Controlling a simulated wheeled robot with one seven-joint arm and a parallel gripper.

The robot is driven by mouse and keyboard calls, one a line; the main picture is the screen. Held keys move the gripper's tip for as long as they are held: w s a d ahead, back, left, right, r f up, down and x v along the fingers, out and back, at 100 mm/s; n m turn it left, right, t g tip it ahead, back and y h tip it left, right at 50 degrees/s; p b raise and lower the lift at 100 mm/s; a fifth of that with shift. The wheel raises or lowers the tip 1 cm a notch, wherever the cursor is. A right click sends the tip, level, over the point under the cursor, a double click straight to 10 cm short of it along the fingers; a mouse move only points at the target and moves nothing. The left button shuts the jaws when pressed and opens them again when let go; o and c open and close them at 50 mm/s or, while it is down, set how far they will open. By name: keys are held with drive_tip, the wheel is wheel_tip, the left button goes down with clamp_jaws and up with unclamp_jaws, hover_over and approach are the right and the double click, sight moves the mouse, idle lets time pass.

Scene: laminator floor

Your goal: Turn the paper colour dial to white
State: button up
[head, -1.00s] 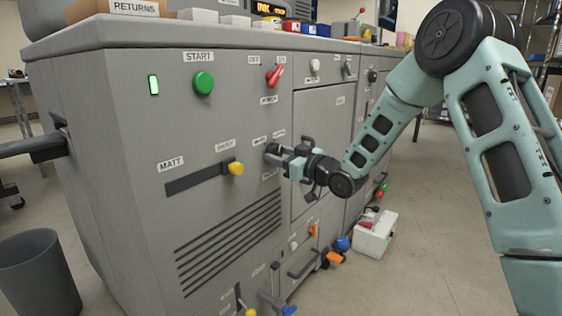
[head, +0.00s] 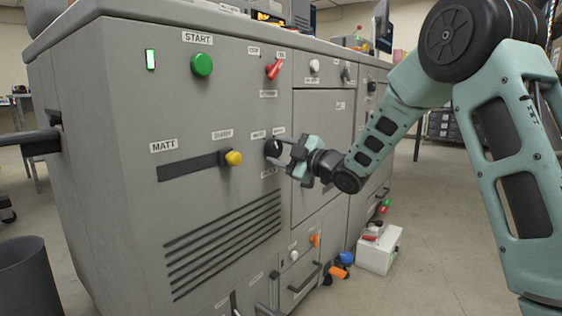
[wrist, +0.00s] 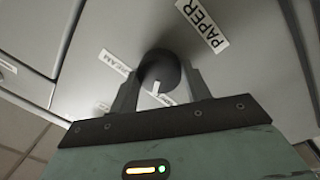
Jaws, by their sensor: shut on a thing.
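The paper colour dial (head: 273,148) is a round black knob on the grey machine front, right of the yellow slider. In the wrist view the dial (wrist: 160,70) sits between the two fingers, with a white pointer line facing the palm, away from the PAPER label (wrist: 202,25). A CREAM label (wrist: 114,62) is left of the dial. Another label (wrist: 165,98) by the pointer is partly hidden and unreadable. My gripper (head: 283,152) is shut on the dial; it also shows in the wrist view (wrist: 160,85).
The yellow slider knob (head: 233,158) is left of the dial, at the right end of its slot. A red lever (head: 273,69) and green START button (head: 202,65) are above. A white box (head: 379,250) stands on the floor at the right.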

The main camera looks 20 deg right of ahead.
drive_tip(key=shift+f+n+b, duration=0.1)
drive_tip(key=shift+n+b, duration=0.35)
drive_tip(key=shift+n, duration=0.15)
drive_tip(key=o, duration=1)
drive_tip(key=shift+c, duration=0.2)
drive_tip(key=shift+s+d, duration=0.1)
drive_tip(key=p+v, duration=0.3)
drive_tip(key=v, duration=1.4)
drive_tip(key=shift+p, duration=0.35)
drive_tip(key=shift+s, duration=0.1)
